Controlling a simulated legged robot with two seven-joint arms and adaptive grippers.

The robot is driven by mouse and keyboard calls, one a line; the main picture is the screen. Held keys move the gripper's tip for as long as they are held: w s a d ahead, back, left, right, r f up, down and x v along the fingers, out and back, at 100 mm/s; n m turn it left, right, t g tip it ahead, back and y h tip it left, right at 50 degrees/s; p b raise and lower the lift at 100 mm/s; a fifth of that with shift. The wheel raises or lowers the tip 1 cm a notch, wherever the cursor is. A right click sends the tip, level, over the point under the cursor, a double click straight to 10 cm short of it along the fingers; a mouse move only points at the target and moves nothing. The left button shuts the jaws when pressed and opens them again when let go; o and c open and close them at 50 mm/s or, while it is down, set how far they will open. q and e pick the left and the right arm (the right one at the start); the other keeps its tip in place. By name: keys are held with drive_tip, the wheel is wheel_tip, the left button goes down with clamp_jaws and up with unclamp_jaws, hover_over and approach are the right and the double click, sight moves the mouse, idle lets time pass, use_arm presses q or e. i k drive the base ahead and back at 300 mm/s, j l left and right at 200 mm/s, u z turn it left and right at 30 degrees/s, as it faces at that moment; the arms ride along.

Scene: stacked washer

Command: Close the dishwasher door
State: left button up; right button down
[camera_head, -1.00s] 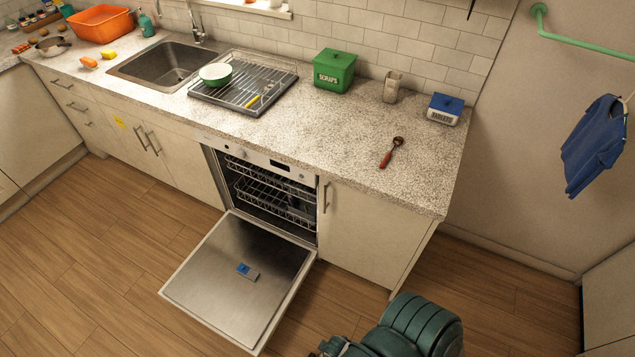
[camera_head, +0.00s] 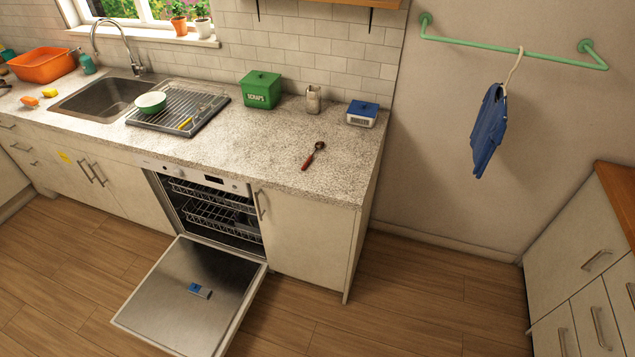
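The dishwasher (camera_head: 205,183) is built in under the counter. Its door (camera_head: 180,286) is swung fully down and lies open above the floor, inner steel face up. A small blue and grey item (camera_head: 199,291) sits on the door's inner face. The wire racks (camera_head: 215,214) are inside the dark cavity, and what lies deeper is hard to make out. Neither of my grippers is in view.
The speckled counter (camera_head: 250,150) runs above, holding a green scraps box (camera_head: 261,90), a drying rack (camera_head: 178,119), a spoon (camera_head: 314,155) and a blue-topped scale (camera_head: 362,113). White drawers (camera_head: 584,290) stand at right. The wooden floor (camera_head: 400,305) between is clear.

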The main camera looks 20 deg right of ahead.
sight(161, 312)
drive_tip(key=i+j+z, duration=0.1)
drive_tip(key=j+z, duration=0.3)
drive_tip(key=j, duration=0.2)
drive_tip(key=j+z, duration=0.4)
drive_tip(key=j, duration=0.2)
drive_tip(key=j+z, duration=0.35)
drive_tip(key=j, duration=0.25)
